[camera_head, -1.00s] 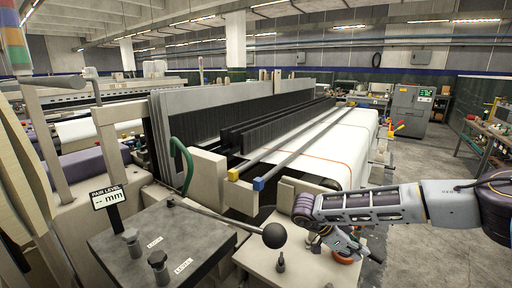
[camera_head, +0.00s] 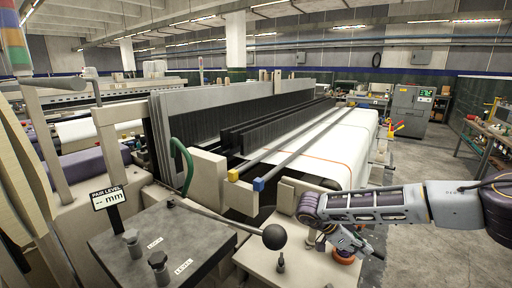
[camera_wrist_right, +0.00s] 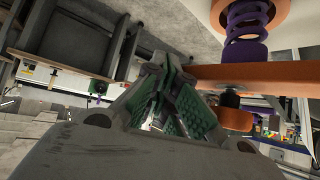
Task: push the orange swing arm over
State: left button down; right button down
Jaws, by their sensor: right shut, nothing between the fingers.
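The orange swing arm (camera_wrist_right: 275,74) is a flat bar crossing the right half of the right wrist view, with a purple spring (camera_wrist_right: 246,28) above it. In the head view only a small orange piece (camera_head: 343,258) shows on the front machine block, partly behind my right gripper (camera_head: 362,247). My right gripper is shut and empty; its green-padded fingers (camera_wrist_right: 172,98) lie beside the bar's left end in the wrist view. I cannot tell whether they touch it. My left gripper is not in view.
A lever with a black ball knob (camera_head: 274,237) reaches over the block to the left of my right gripper. A dark panel (camera_head: 160,243) with two knobs and a level display (camera_head: 107,197) stand further left. Open floor (camera_head: 425,250) lies at the right.

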jog(key=shift+w+d, duration=0.45)
jog(key=shift+d, duration=0.4)
jog(key=shift+a, duration=0.15)
dwell(0.5)
jog(key=shift+w+a+p, duration=0.2)
jog(key=shift+a+p, duration=0.1)
jog(key=shift+a, duration=1.55)
jog(key=s+v, duration=0.1)
jog(key=v, duration=1.1)
jog(key=shift+w, duration=0.5)
